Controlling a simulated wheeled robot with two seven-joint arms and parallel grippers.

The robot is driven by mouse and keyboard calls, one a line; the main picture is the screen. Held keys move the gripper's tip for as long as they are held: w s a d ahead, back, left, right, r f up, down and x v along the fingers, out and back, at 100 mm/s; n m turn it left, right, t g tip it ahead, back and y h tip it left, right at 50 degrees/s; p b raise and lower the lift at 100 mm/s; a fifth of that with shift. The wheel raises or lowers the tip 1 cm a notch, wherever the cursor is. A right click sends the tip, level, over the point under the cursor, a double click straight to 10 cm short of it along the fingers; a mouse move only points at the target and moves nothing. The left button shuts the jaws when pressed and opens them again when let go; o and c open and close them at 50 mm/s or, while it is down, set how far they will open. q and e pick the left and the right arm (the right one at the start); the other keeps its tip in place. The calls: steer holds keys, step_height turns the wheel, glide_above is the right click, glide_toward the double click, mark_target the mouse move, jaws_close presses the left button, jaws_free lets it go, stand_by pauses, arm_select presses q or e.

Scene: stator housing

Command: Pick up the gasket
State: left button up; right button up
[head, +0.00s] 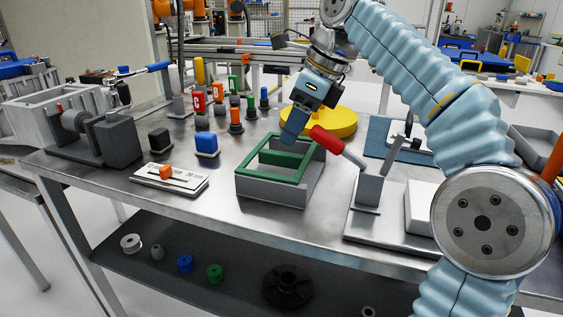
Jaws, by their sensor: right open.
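The gasket looks to be the green rectangular frame (247,170) lying on top of an open grey box-shaped housing (272,193) at the middle of the table. A green bar also shows across the housing's opening. My right gripper (292,138) comes down from above, its blue fingers tilted, near the far edge of the green frame. It is open, with nothing seen between its fingers. Whether the fingertips touch the frame cannot be told. My left gripper is out of view.
A toggle clamp with a red handle (326,139) stands right of the housing. A yellow disc (330,123) lies behind. Several coloured pegs and blocks, including a blue block (206,144), stand left. A white caliper-like tool plate (169,179) lies front left. Bare metal surrounds the housing's left side.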

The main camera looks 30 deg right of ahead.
mark_target(283, 153)
steer(key=shift+b+x, duration=0.6)
steer(key=shift+x, duration=2.25)
steer(key=shift+w+f, duration=0.15)
steer(key=shift+f, duration=0.05)
steer(key=shift+c, duration=0.2)
jaws_close()
